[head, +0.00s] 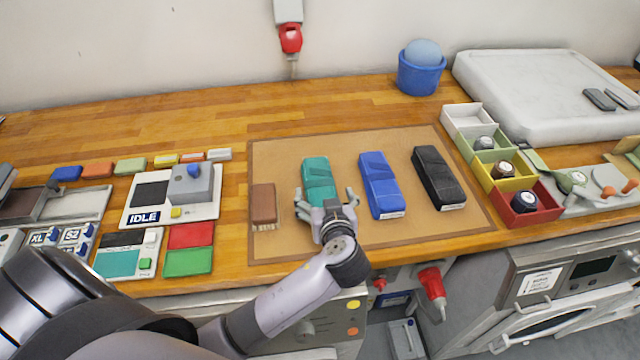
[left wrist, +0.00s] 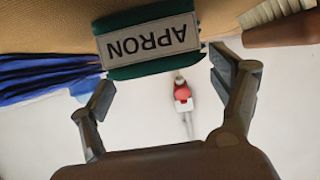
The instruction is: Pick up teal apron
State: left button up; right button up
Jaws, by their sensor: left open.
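The teal apron (head: 317,172) is a folded bundle on the brown mat (head: 300,248) in the head view. In the left wrist view the apron (left wrist: 150,70) shows its teal edge and a label reading APRON, upside down. My left gripper (head: 327,205) is open at the apron's near end. In the left wrist view its two fingers (left wrist: 165,92) stand apart on either side of the label, with nothing between their tips that I can see them touch. My right gripper is not in view.
A brown brush (head: 263,204) lies close left of the apron. A blue folded garment (head: 380,184) and a black one (head: 438,176) lie to the right. Coloured bins (head: 540,213) stand further right, and a device marked IDLE (head: 143,217) stands left. The back of the counter is mostly clear.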

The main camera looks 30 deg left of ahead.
aim_at(321, 190)
pick_arm(q)
jog(key=x, duration=0.3)
jog(key=shift+w+a+p, duration=0.15)
jog(key=shift+a+p, duration=0.25)
jog(key=shift+c, duration=0.6)
jog(key=c, duration=1.3)
